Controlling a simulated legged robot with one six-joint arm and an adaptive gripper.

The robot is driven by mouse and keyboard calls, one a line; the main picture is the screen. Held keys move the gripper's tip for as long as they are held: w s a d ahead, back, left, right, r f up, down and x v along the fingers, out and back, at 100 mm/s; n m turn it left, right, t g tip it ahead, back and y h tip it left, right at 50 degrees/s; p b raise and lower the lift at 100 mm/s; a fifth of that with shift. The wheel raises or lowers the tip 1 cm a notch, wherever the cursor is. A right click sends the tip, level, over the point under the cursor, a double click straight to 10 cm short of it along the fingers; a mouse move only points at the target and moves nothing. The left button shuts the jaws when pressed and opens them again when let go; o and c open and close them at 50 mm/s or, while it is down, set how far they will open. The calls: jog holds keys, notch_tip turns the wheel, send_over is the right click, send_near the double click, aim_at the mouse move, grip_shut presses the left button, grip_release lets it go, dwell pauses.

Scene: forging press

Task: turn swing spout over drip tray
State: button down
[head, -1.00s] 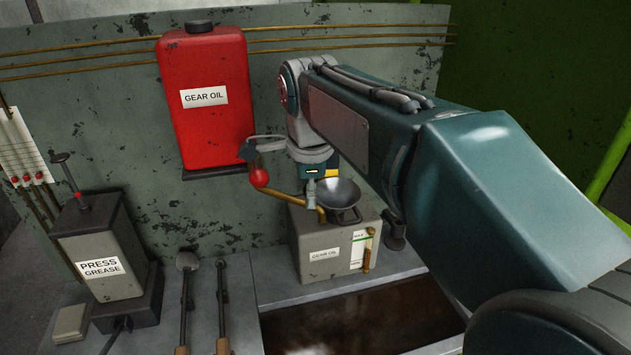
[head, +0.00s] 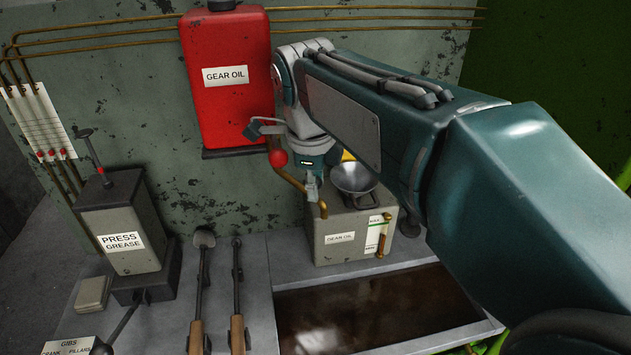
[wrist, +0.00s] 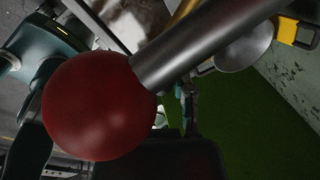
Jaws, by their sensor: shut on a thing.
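The swing spout (head: 291,189) is a thin brass pipe below the red gear oil can (head: 222,95), with a red ball knob (head: 277,158). Its tip points down in front of the tank's upper left corner, left of the funnel. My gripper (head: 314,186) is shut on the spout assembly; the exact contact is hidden. In the wrist view the red knob (wrist: 98,106) fills the lower left, with a grey stem (wrist: 205,45) running to the upper right. The drip tray (head: 375,310), dark brown inside with a pale rim, lies in front of the tank.
A grey gear oil tank (head: 335,240) with a funnel (head: 353,178) stands behind the tray. A press grease pump (head: 122,240) and two long-handled tools (head: 200,290) are at left. My arm covers the right side. The space above the tray is clear.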

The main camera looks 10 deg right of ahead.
jog(key=shift+c, duration=2.3)
grip_release()
notch_tip(320, 180, up, 12)
jog(key=s+a, duration=0.1)
jog(key=s, duration=0.1)
jog(key=shift+a+f, duration=0.15)
